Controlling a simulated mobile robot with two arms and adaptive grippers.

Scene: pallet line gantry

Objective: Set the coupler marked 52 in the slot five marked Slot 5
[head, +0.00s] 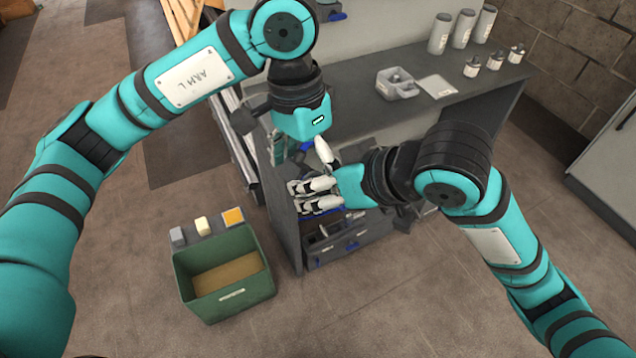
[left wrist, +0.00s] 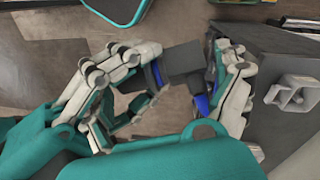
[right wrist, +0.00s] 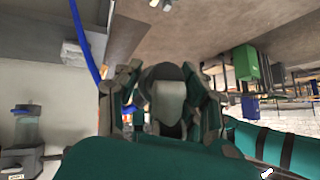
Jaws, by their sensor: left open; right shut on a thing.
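My right gripper (head: 308,196) is low in front of the bench, its fingers pointing left above an open drawer. In the right wrist view it (right wrist: 165,110) is shut on a grey thing with a dark rounded top (right wrist: 166,92); no mark on it can be read, so I cannot tell whether it is coupler 52. My left gripper (head: 325,155) is just above the right one, pointing down. In the left wrist view it (left wrist: 180,85) is open, its fingers apart around a dark grey block with blue parts (left wrist: 185,62); contact is unclear. I can read no slot labels.
The grey bench (head: 370,120) holds a small grey bin (head: 397,88), a white sheet (head: 437,86), several small labelled items (head: 495,61) and tall grey cylinders (head: 463,28).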

